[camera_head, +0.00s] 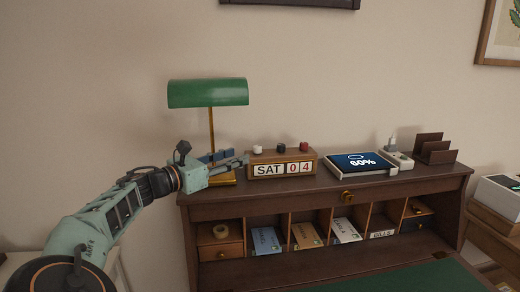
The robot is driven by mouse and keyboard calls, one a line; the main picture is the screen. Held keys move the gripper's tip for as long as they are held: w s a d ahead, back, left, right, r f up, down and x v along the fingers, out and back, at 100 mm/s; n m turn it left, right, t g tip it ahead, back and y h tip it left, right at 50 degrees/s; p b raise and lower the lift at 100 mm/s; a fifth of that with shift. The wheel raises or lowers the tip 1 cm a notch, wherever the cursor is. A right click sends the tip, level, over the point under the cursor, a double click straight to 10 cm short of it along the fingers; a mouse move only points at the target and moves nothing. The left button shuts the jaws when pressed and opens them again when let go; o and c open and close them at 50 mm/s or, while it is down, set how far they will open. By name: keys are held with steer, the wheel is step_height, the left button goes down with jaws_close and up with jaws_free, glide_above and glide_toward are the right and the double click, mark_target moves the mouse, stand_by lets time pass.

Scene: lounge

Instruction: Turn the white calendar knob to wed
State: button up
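The wooden calendar block (254,182) stands on top of the dark desk and reads "SAT 04", with SAT in black and 04 in red. The white knob (257,149) sits on its top at the left end. A black knob (281,147) is in the middle and a red knob (303,147) is at the right. My gripper (241,161) reaches in from the left, its tip near the calendar's left end, lower than the white knob and apart from it. Its fingers are small and seen from the side, so their opening is unclear.
A brass lamp with a green shade (208,93) stands beside my gripper, its pole behind my arm. A tablet showing 60% (360,162) lies right of the calendar. A brown letter rack (433,150) is farther right. Cubbies with envelopes are below. The space above the knobs is clear.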

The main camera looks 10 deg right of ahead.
mark_target(254, 149)
steer(key=shift+w+a, duration=0.2)
steer(key=shift+a, duration=0.15)
steer(key=shift+w+d, duration=0.15)
steer(key=shift+d, duration=0.05)
steer(key=x, duration=1)
steer(key=shift+w+r, duration=0.15)
jaws_close()
